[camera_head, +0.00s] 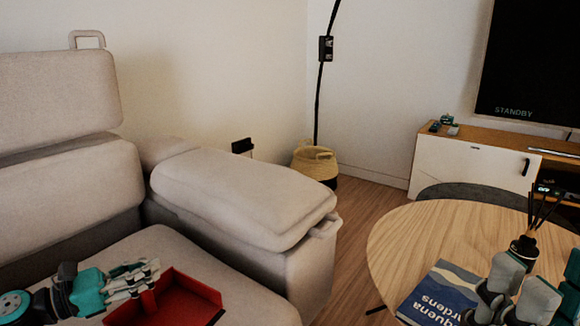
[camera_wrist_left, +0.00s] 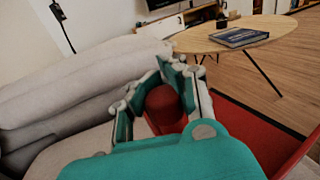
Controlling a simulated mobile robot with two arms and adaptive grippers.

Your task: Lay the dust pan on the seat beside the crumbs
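The red dust pan (camera_head: 185,301) is at the front of the sofa seat (camera_head: 150,250) in the head view, low over or on it; I cannot tell whether it touches. My left gripper (camera_head: 135,279) comes in from the left and is closed around its handle. In the left wrist view, the rounded red handle (camera_wrist_left: 164,104) sits between the fingers, and the pan's tray (camera_wrist_left: 250,125) extends to the right. No crumbs can be made out. My right gripper (camera_head: 520,287) is at the lower right, by the round table, its fingers apart and empty.
The sofa's thick armrest (camera_head: 240,195) rises right of the seat. A round wooden table (camera_head: 410,235) holds a blue book (camera_head: 440,295) and a reed diffuser (camera_head: 524,248). A basket (camera_head: 315,163) and a low cabinet (camera_head: 465,165) stand behind. Wood floor lies between sofa and table.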

